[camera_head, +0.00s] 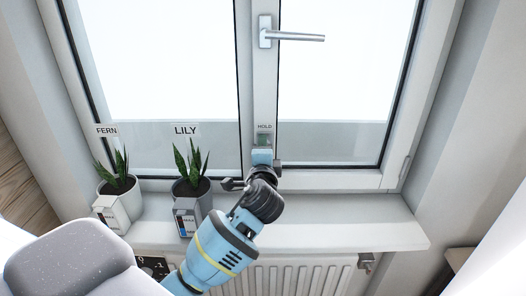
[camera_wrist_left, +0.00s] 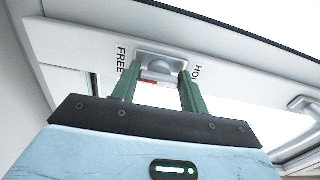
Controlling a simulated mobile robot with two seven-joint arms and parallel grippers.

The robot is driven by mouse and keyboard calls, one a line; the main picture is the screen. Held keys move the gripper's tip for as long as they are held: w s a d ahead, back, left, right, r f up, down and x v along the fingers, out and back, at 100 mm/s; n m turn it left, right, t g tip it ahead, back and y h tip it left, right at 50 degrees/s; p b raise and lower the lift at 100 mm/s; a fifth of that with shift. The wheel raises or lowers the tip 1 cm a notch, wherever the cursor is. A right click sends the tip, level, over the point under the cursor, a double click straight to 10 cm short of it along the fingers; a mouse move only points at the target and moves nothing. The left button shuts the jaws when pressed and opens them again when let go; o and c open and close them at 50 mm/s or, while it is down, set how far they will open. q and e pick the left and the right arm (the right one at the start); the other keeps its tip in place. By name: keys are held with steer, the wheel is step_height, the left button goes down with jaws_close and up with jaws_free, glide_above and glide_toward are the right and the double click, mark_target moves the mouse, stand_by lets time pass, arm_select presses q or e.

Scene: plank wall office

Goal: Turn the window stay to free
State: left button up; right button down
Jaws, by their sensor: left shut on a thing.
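The window stay (camera_wrist_left: 161,68) is a small grey fitting with a rounded knob and a red mark, on the white window frame. In the left wrist view, the word FREE is to its left and a partly hidden HOLD label to its right. In the head view a HOLD label (camera_head: 264,127) shows just above the stay's place, and my gripper hides most of the stay. My left gripper (camera_head: 263,141) reaches up to the frame and is shut on the stay, its green fingers (camera_wrist_left: 157,82) on either side. My right gripper is not in view.
A fern pot (camera_head: 118,194) and a lily pot (camera_head: 190,190) stand on the sill (camera_head: 330,236), left of my arm. A window handle (camera_head: 297,37) sticks out above, pointing right. A radiator (camera_head: 290,276) is below. The sill to the right is clear.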

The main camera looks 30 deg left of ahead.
arm_select(q)
steer(key=o, duration=1)
steer(key=shift+s+d, duration=0.1)
steer(key=shift+v, duration=3.8)
steer(key=shift+s+f, duration=0.1)
